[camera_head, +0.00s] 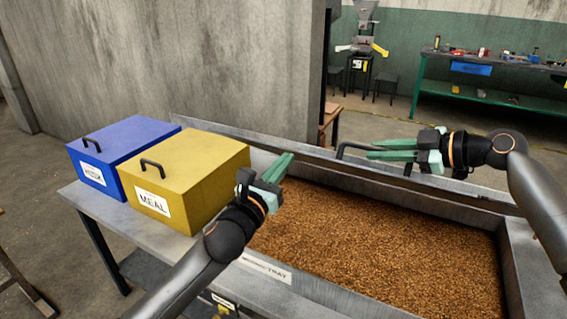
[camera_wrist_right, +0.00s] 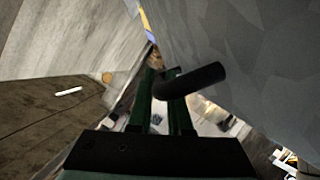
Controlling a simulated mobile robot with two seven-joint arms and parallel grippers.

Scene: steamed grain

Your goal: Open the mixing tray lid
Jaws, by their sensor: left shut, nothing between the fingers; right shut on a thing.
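The mixing tray (camera_head: 335,289) is a long grey metal trough filled with brown grain (camera_head: 375,245). Its grey lid (camera_head: 440,200) stands raised along the far edge, so the grain is exposed. The lid's black bar handle (camera_head: 345,146) is at the far side, and it also shows in the right wrist view (camera_wrist_right: 195,80). My right gripper (camera_head: 372,151) is shut on this handle, its green fingers on either side of the bar. My left gripper (camera_head: 288,163) is shut and empty above the tray's left end, apart from the lid.
A blue lidded box (camera_head: 120,135) and a yellow box labelled MEAL (camera_head: 205,165) stand on the metal table left of the tray. A concrete wall (camera_head: 200,60) rises behind them. A green workbench (camera_head: 480,75) with tools and a grinder-like machine (camera_head: 362,45) stand far back.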

